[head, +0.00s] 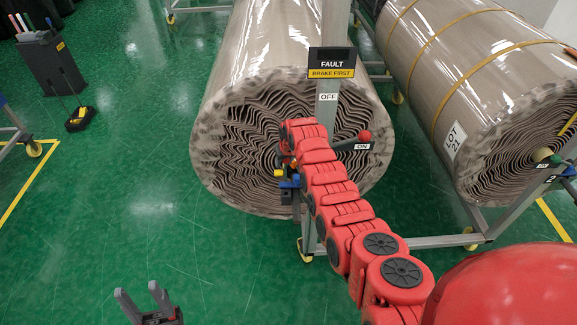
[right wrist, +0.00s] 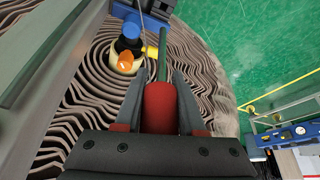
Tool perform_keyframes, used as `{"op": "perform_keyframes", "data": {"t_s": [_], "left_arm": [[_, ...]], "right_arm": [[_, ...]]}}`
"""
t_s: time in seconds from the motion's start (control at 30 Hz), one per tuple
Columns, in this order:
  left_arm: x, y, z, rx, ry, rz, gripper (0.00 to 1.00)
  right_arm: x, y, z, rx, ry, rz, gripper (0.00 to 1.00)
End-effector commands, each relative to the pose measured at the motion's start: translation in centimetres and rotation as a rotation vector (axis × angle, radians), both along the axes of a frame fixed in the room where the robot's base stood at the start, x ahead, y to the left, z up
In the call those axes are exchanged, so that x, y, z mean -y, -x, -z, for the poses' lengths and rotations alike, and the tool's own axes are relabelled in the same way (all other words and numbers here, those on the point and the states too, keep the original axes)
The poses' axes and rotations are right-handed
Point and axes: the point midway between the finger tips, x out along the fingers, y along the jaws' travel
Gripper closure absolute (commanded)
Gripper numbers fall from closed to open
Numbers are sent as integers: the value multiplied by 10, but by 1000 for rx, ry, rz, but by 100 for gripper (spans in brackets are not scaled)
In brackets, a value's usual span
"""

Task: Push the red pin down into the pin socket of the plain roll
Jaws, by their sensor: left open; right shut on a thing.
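The plain roll (head: 270,40), brown and without straps, lies on a grey stand in the middle of the head view. My right arm reaches to its near end and covers part of it. In the right wrist view my right gripper (right wrist: 160,90) is shut on the red pin (right wrist: 160,108), whose thin green shaft points away. Past it are a cream hub with blue (right wrist: 131,30) and orange (right wrist: 125,62) knobs, a yellow tab (right wrist: 151,52) and a blue block (right wrist: 160,18). I cannot tell which part is the socket. My left gripper (head: 145,300) is open and empty, low over the floor.
A post with a FAULT, BRAKE FIRST sign (head: 331,63) stands at the roll's near end. A red-knobbed lever (head: 364,136) points to ON. A dark bin (head: 50,63) stands at left. The green floor at left is mostly clear.

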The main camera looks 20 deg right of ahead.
Motion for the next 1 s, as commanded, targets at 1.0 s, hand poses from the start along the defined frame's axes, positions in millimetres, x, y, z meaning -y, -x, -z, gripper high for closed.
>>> {"op": "perform_keyframes", "data": {"t_s": [1.0], "left_arm": [[0,0,44,0,0,0,49]], "right_arm": [[0,0,54,2,1,0,100]]}}
